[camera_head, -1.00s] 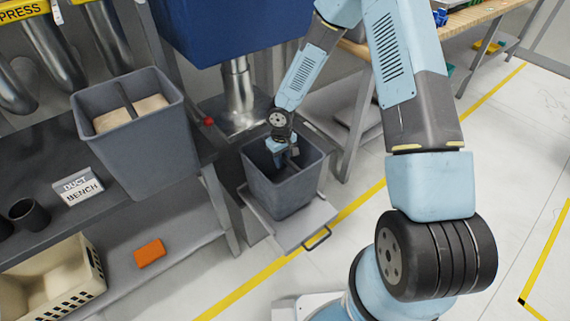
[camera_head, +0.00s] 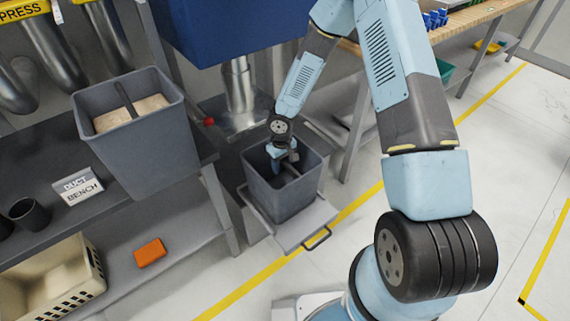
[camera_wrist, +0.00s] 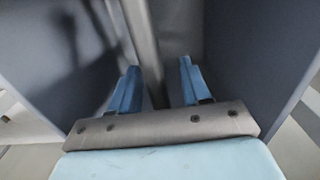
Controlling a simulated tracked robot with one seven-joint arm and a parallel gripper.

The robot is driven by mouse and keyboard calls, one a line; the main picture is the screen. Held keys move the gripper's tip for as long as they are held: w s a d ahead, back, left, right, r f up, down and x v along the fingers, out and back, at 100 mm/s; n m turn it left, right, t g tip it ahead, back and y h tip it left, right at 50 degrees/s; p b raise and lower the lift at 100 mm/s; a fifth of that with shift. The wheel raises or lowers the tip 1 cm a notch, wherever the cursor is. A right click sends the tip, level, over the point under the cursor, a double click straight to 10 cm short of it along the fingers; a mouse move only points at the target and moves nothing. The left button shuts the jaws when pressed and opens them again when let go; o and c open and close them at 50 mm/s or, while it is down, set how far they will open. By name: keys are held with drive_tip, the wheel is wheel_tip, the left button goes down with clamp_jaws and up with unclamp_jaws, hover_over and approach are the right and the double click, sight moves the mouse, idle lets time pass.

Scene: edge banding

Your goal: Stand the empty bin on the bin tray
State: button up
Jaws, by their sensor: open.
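The empty grey bin (camera_head: 283,196) stands upright on the bin tray (camera_head: 305,228), a light grey plate with a dark handle at its front. A bar (camera_wrist: 141,45) crosses the bin's opening. My gripper (camera_head: 280,160) points down into the bin's mouth. In the wrist view my gripper (camera_wrist: 158,88) has its two blue fingers apart, with the bar running between them and no visible grip on it. The bin's walls (camera_wrist: 262,55) rise on both sides of the fingers. The bin's floor is not clear to see.
A second grey bin (camera_head: 140,140), with pale material inside, stands on the duct bench (camera_head: 60,225) at left. A blue hopper (camera_head: 230,25) and metal pipe (camera_head: 239,90) are behind the tray. An orange block (camera_head: 150,253) and cream crate (camera_head: 50,275) lie below the bench.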

wheel_tip(320, 180, up, 12)
drive_tip(key=shift+r, duration=0.15)
idle(0.5)
drive_tip(key=s+d+r+m+t+h, duration=0.15)
drive_tip(key=d+r, duration=0.25)
drive_tip(key=r, duration=0.4)
drive_tip(key=s+d+r+m, duration=0.1)
drive_tip(key=s+d+r, duration=0.1)
drive_tip(key=d+r, duration=0.35)
drive_tip(key=s+d+r+m+t+h, duration=0.1)
drive_tip(key=s+d+r, duration=0.15)
drive_tip(key=r, duration=0.65)
drive_tip(key=s+d+r+m+t+y, duration=0.1)
drive_tip(key=s+d+r, duration=0.3)
drive_tip(key=s+r, duration=0.3)
drive_tip(key=s+d+r+m+t+y, duration=0.1)
drive_tip(key=s+d+r, duration=0.3)
drive_tip(key=s+r, duration=0.4)
drive_tip(key=s+m+t, duration=0.1)
drive_tip(key=s, duration=0.3)
drive_tip(key=shift+s+r, duration=0.25)
drive_tip(key=shift+s, duration=0.1)
drive_tip(key=shift+s+a+y, duration=0.1)
drive_tip(key=shift+y, duration=0.15)
